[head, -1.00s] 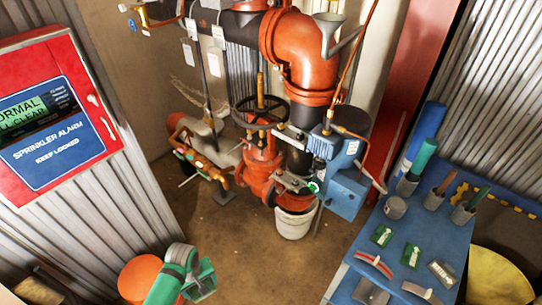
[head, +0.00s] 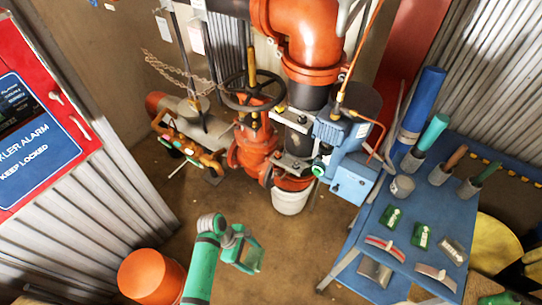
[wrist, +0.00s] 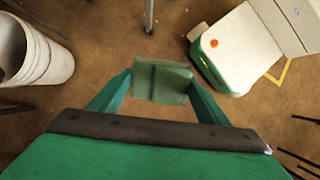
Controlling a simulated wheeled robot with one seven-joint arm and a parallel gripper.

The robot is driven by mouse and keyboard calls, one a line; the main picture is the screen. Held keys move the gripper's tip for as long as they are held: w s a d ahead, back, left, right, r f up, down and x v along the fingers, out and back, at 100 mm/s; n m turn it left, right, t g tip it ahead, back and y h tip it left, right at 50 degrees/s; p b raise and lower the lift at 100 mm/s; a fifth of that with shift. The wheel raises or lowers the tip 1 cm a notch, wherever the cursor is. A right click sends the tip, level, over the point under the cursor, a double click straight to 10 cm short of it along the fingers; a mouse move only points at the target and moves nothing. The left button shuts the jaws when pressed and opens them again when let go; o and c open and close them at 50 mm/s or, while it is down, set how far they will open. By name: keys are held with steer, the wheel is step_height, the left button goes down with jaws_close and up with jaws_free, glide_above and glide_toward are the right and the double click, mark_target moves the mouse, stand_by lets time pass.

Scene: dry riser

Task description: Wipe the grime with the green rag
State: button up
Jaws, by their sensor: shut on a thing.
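My gripper (head: 241,248) is raised above the brown floor at the lower middle of the head view. In the wrist view its two green fingers are shut on the green rag (wrist: 162,82), a flat, squarish pad with a crease down it. The rag (head: 251,259) shows only small in the head view, at the gripper's end, and touches nothing but the fingers as far as I can see. I cannot make out the grime in either view.
Orange pipework (head: 310,45) with a black handwheel (head: 252,92) stands ahead. A white bucket (head: 290,199) sits below it. A blue bench (head: 443,212) with tools is on the right, and an orange drum (head: 150,277) is left of my arm. Floor between them is clear.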

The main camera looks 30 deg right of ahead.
mark_target(265, 250)
steer(key=d+n+h, duration=0.1)
steer(key=d+r+n+h, duration=0.1)
steer(key=d, duration=0.1)
steer(key=d+n+h, duration=0.1)
steer(key=d, duration=0.1)
steer(key=shift+s+d+r, duration=0.15)
steer(key=shift+s+r, duration=0.2)
steer(key=shift+s, duration=0.05)
steer(key=w+d+r+n+t+h, duration=0.35)
steer(key=d+r, duration=0.25)
steer(key=r, duration=0.2)
steer(key=w+d+r+n+t+h, duration=0.3)
steer(key=w+d+r+n+h, duration=0.2)
steer(key=d+r, duration=0.25)
steer(key=w+r+n+t+h, duration=0.25)
steer(key=w+r+t, duration=0.4)
steer(key=r, duration=0.75)
steer(key=w+d+g, duration=0.2)
steer(key=w+d, duration=0.1)
steer(key=d, duration=0.3)
steer(key=shift+w+f+n+y, duration=0.25)
steer(key=shift+w+n+y, duration=0.05)
steer(key=shift+w+y, duration=0.1)
steer(key=shift+x, duration=1)
